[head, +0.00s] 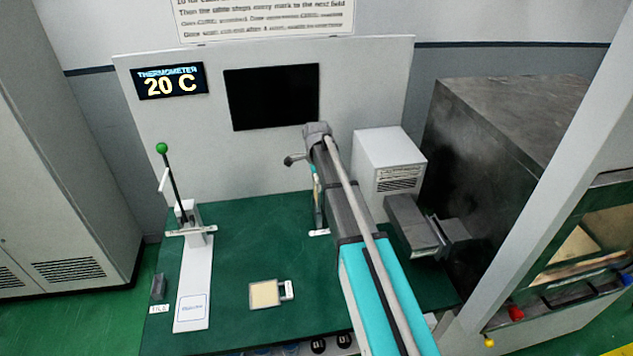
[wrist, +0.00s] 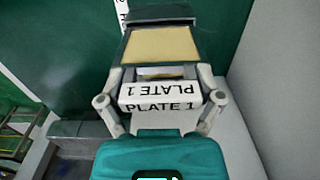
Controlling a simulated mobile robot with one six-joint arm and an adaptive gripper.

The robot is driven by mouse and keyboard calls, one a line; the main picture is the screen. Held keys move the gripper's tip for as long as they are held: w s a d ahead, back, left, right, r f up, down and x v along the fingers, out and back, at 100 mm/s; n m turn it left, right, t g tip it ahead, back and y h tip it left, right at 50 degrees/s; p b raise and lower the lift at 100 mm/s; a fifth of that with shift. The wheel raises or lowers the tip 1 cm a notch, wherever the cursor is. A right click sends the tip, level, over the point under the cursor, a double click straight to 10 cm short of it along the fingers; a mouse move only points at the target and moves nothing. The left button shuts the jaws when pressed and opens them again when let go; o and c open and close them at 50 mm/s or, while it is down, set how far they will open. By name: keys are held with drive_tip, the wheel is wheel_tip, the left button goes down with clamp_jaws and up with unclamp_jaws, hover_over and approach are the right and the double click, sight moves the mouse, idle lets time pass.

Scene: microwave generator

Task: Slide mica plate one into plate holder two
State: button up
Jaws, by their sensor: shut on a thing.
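My gripper (wrist: 160,103) is shut on mica plate one, a yellowish plate (wrist: 160,46) with a white end marked PLATE 1, in the wrist view. The plate's far edge meets a dark grey block (wrist: 160,13), which looks like a plate holder. I cannot tell whether the edge is inside it or just against it. Part of a white label (wrist: 122,10) lies beside the block; its text is cut off. In the head view my arm hides most of the gripper and the plate; a small white label (head: 319,232) shows below.
Another yellowish plate (head: 265,293) lies flat on the green table (head: 235,245). A lever stand (head: 194,262) with a green knob and a small dark block (head: 158,287) are at left. A white box (head: 386,165) and a grey device (head: 415,225) stand right of my arm.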

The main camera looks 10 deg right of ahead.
drive_tip(key=shift+f+b, duration=3.85)
drive_tip(key=shift+b, duration=0.05)
idle(2.3)
drive_tip(key=o, duration=1.1)
drive_tip(key=shift+c, duration=0.2)
drive_tip(key=shift+r, duration=0.1)
wheel_tip(320, 180, up, 13)
drive_tip(key=p, duration=1.3)
drive_tip(key=shift+f, duration=0.2)
